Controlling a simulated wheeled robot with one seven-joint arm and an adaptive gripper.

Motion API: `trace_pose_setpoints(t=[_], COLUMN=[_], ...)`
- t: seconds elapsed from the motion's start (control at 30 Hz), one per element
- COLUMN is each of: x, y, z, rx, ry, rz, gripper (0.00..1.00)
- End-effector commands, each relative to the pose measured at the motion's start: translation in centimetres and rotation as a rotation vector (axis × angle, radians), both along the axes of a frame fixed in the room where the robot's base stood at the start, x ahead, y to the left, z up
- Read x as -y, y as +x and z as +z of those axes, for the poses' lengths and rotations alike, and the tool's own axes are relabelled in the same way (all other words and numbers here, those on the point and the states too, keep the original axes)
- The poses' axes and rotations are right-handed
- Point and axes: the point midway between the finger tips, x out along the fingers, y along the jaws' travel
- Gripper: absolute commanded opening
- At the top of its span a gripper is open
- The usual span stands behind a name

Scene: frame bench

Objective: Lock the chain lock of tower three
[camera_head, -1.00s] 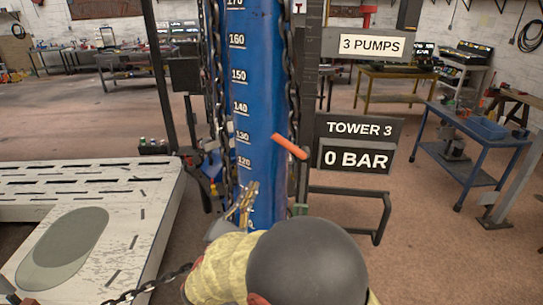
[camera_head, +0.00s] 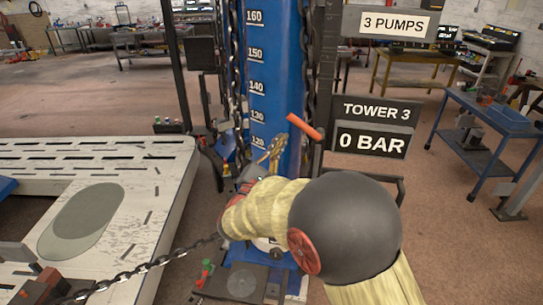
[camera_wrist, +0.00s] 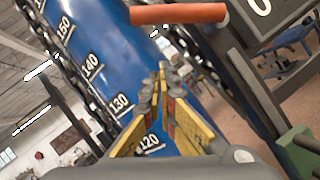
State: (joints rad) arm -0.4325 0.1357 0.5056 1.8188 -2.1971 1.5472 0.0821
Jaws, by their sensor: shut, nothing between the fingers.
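Tower three is a blue column (camera_head: 272,80) with white scale numbers, next to a "TOWER 3" sign (camera_head: 374,110) and a "0 BAR" display (camera_head: 372,141). An orange handle (camera_head: 304,127) sticks out on its right side; it also shows at the top of the wrist view (camera_wrist: 178,14). I cannot tell which part is the chain lock. A dark chain (camera_head: 236,70) hangs along the tower's left side. My gripper (camera_head: 275,143) is shut and empty in front of the column, below and left of the handle. Its yellow fingers (camera_wrist: 162,75) point toward the column in the wrist view.
A pale slotted frame bench (camera_head: 130,190) stands at left, with a taut chain (camera_head: 140,270) running from it toward the tower's base. A "3 PUMPS" sign (camera_head: 394,25) is above right. A blue cart (camera_head: 490,118) and open floor lie to the right.

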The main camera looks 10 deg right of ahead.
Motion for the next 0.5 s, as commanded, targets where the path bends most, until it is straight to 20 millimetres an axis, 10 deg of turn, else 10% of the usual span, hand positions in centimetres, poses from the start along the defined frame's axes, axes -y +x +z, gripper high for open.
trace_pose_setpoints(t=[0.5], x=[1.6], y=[-1.7], z=[3.0], rx=[-0.001], ry=[0.0], rz=[0.001], gripper=[0.0])
